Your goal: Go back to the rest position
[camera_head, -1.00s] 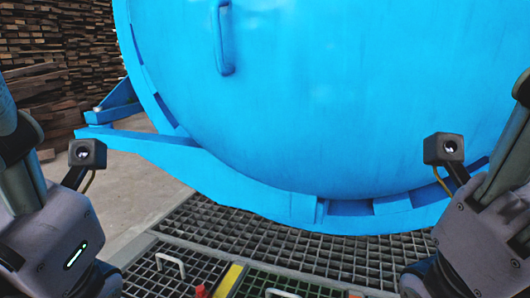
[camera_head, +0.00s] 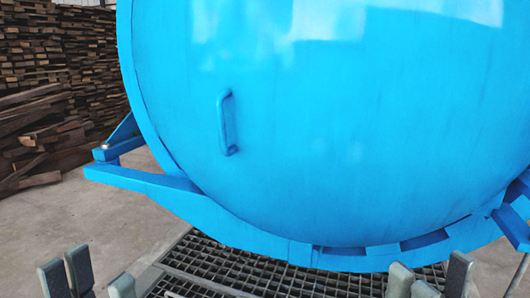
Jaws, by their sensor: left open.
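My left gripper (camera_head: 97,282) shows only its grey fingertips at the bottom left edge. They are apart, with nothing seen between them. My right gripper (camera_head: 430,281) shows its fingertips at the bottom right, also apart with nothing seen between them. The rest of both grippers and both arms are below the picture. The large blue autoclave door (camera_head: 330,130) fills the middle and right, and looks closed against its ring. Its handle (camera_head: 227,122) is on the left part of the door. Both grippers appear clear of the door and handle.
A blue bracket arm (camera_head: 140,178) sticks out left from the autoclave's lower side. Dark metal grating (camera_head: 235,262) lies below the door. Bare concrete floor (camera_head: 70,215) is open at the left. Stacked wood (camera_head: 60,60) stands at the back left.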

